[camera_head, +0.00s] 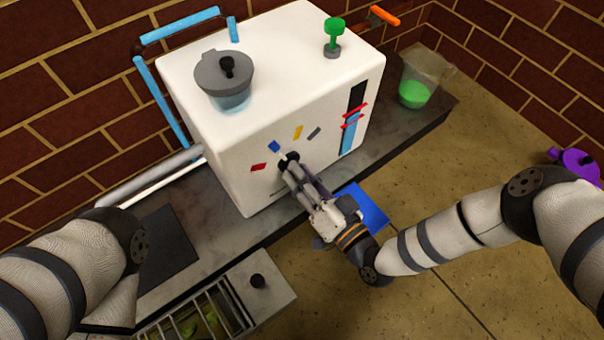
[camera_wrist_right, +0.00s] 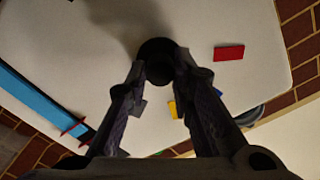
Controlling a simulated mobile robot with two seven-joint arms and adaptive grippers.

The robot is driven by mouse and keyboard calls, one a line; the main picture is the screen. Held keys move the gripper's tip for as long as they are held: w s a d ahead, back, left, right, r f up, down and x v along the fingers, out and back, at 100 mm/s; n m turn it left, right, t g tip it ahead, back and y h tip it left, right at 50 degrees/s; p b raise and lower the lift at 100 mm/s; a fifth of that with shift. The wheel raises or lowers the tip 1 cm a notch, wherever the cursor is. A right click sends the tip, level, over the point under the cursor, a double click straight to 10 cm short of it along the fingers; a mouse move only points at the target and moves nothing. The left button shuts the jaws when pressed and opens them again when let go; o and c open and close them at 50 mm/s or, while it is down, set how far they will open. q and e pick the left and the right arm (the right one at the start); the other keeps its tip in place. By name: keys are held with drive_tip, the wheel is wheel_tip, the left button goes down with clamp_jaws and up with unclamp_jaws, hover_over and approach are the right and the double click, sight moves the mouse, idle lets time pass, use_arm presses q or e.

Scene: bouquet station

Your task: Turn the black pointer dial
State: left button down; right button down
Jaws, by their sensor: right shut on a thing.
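The black pointer dial (camera_head: 292,156) is on the front face of the white machine (camera_head: 225,155). Red (camera_head: 258,167), blue (camera_head: 274,146), yellow (camera_head: 298,132) and grey (camera_head: 314,133) marks lie in an arc around it. My right gripper (camera_head: 290,165) reaches up to the front face and is shut on the dial. In the right wrist view the round dark dial (camera_wrist_right: 158,52) sits between the two fingertips (camera_wrist_right: 158,72). The fingers cover much of the dial, so I cannot tell where its pointer points. My left arm shows at the left; its gripper is out of view.
A grey-lidded pot (camera_head: 224,80) and a green knob (camera_head: 334,35) are on the machine's top. A slider strip (camera_head: 354,118) is right of the dial. A jug of green liquid (camera_head: 415,90) stands at the right. A drawer unit (camera_head: 262,290) is below.

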drive_tip(key=shift+s+m, duration=0.1)
drive_tip(key=shift+m, duration=0.2)
drive_tip(key=c, duration=1.4)
unclamp_jaws()
drive_tip(key=v, duration=1.2)
